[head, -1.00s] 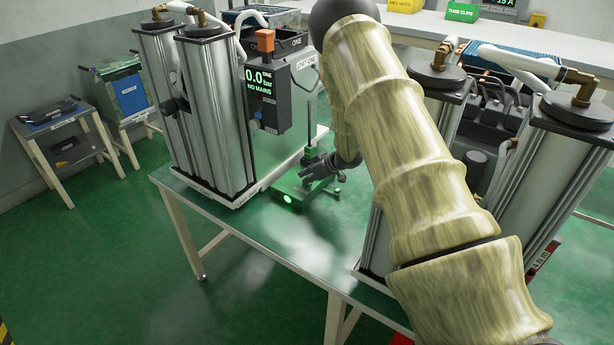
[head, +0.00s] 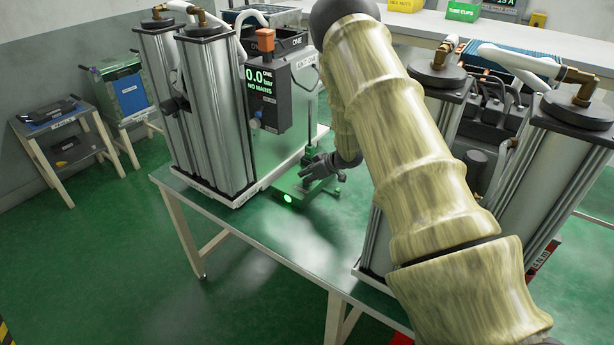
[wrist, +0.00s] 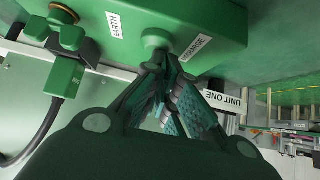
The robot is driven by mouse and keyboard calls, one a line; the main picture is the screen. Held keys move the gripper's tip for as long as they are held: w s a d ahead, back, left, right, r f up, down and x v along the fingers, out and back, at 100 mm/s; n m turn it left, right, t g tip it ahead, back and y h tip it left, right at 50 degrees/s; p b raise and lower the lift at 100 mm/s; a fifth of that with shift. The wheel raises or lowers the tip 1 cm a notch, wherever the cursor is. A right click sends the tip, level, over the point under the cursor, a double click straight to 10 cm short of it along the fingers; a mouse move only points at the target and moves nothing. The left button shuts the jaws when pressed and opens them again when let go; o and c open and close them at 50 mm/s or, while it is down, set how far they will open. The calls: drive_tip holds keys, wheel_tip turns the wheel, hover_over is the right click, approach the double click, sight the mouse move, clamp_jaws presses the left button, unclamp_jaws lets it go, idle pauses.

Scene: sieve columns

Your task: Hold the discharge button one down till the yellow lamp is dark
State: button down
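The green discharge box (head: 300,195) lies on the table beside unit one, with a bright green-looking light (head: 288,199) on its front; I see no lamp that looks yellow. The box also shows in the wrist view (wrist: 215,20). There, the round green discharge button (wrist: 157,38) sits beside its DISCHARGE label (wrist: 195,47). My gripper (wrist: 165,62) is shut and empty, its fingertips together right at the button; I cannot tell whether it is pressed down. In the head view my gripper (head: 312,172) is over the box, partly hidden by my arm.
Unit one's display (head: 260,85) reads 0.0 bar, NO MAINS. Tall metal columns (head: 215,115) stand left of the box, and another column unit (head: 560,170) stands right. A green clamp with a black cable (wrist: 62,75) sits by the EARTH label (wrist: 115,25).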

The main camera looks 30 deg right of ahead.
drive_tip(key=shift+s+a+f, duration=0.1)
drive_tip(key=shift+s+f, duration=0.35)
drive_tip(key=shift+f, duration=0.1)
drive_tip(key=r+p, duration=0.2)
drive_tip(key=r, duration=0.1)
drive_tip(key=r+p, duration=0.1)
drive_tip(key=p, duration=0.1)
drive_tip(key=shift+w+r, duration=0.3)
drive_tip(key=shift+r, duration=0.1)
drive_tip(key=b+v, duration=0.2)
drive_tip(key=v, duration=0.8)
drive_tip(key=shift+w+r, duration=0.15)
